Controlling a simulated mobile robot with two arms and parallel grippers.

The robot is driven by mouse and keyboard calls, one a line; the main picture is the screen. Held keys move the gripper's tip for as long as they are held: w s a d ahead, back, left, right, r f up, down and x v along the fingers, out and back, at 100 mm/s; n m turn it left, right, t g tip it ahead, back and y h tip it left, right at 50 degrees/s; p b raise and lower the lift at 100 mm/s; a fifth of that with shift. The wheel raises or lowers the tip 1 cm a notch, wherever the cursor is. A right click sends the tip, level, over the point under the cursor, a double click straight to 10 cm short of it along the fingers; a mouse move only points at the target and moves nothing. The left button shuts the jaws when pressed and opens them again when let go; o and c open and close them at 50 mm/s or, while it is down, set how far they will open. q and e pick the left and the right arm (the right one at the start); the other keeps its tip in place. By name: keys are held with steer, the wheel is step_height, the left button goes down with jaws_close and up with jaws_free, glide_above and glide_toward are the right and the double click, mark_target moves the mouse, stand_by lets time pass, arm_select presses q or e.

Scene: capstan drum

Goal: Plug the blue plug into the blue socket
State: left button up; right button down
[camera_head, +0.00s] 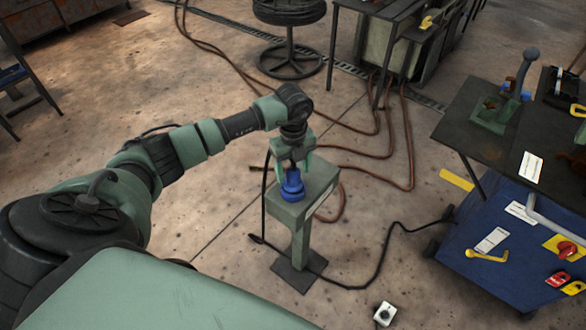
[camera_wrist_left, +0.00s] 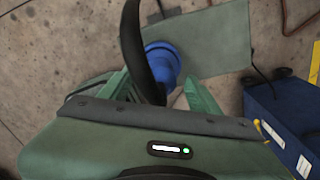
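The blue plug (camera_head: 292,180) stands upright over the top of a grey-green pedestal (camera_head: 318,188). It meets the blue socket (camera_head: 300,196) there; I cannot tell how deep the plug sits. My left gripper (camera_head: 294,174) points down from above, one green finger on each side of the plug. In the left wrist view, my left gripper (camera_wrist_left: 158,78) has its fingers spread, with gaps beside the blue parts (camera_wrist_left: 163,58). A thick black cable crosses in front and hides part of the plug. My right gripper is out of view.
A blue cart (camera_head: 500,245) stands at the right. A reel stand (camera_head: 290,60) and brown hoses (camera_head: 408,150) are behind. Floor beside the pedestal is mostly clear.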

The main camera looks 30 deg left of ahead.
arm_select(q)
step_height(320, 180, up, 7)
steer(key=shift+f+b, duration=0.2)
steer(key=shift+b, duration=0.5)
steer(key=shift+r, duration=0.6)
stand_by(0.8)
